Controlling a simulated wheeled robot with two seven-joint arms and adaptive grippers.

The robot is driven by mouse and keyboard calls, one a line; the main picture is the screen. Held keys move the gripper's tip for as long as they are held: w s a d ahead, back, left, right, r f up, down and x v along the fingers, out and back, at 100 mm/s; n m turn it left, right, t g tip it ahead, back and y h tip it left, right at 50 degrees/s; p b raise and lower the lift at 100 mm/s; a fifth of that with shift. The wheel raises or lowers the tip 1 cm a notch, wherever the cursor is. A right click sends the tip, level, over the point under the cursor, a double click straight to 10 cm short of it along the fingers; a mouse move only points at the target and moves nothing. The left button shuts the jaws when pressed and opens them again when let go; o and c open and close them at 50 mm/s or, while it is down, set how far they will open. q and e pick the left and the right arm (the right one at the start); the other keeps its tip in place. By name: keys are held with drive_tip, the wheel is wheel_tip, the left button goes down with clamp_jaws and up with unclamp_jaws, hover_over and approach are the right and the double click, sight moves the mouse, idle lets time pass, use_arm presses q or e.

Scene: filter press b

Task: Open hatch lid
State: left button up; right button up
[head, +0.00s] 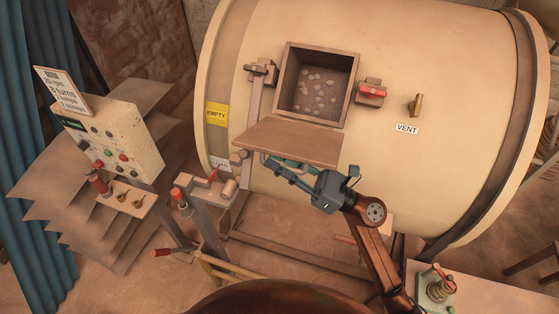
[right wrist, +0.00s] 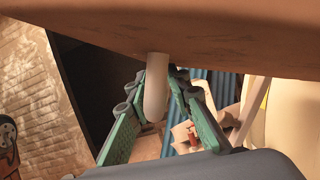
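The hatch lid (head: 288,141) is a flat brown panel on the drum's front. It hangs folded down and outward below the square hatch opening (head: 346,82), which is uncovered and shows pale round pieces inside. My right gripper (head: 285,171) is under the lid, by its handle. In the right wrist view the lid's underside (right wrist: 200,30) fills the top, and a pale rounded handle end (right wrist: 155,95) stands between my green-padded fingers (right wrist: 158,88). The fingers look spread, with the handle between them; contact is unclear. My left gripper is not in view.
The cream drum (head: 450,90) carries a red-handled latch (head: 371,92), a brass vent valve (head: 415,104) and a yellow EMPTY label (head: 216,114). A control box (head: 112,140) and levers (head: 185,200) stand at left. A small bench (head: 470,292) is at lower right.

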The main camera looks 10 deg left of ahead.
drive_tip(key=shift+o, duration=0.4)
drive_tip(key=shift+r, duration=0.1)
drive_tip(key=shift+d, duration=0.1)
drive_tip(key=v, duration=1.1)
drive_tip(key=shift+s+d+f, duration=0.1)
drive_tip(key=shift+d+f, duration=0.15)
drive_tip(key=shift+d, duration=0.1)
drive_tip(key=shift+f, duration=0.1)
drive_tip(key=b+v, duration=0.6)
drive_tip(key=v, duration=0.3)
drive_tip(key=shift+b, duration=0.35)
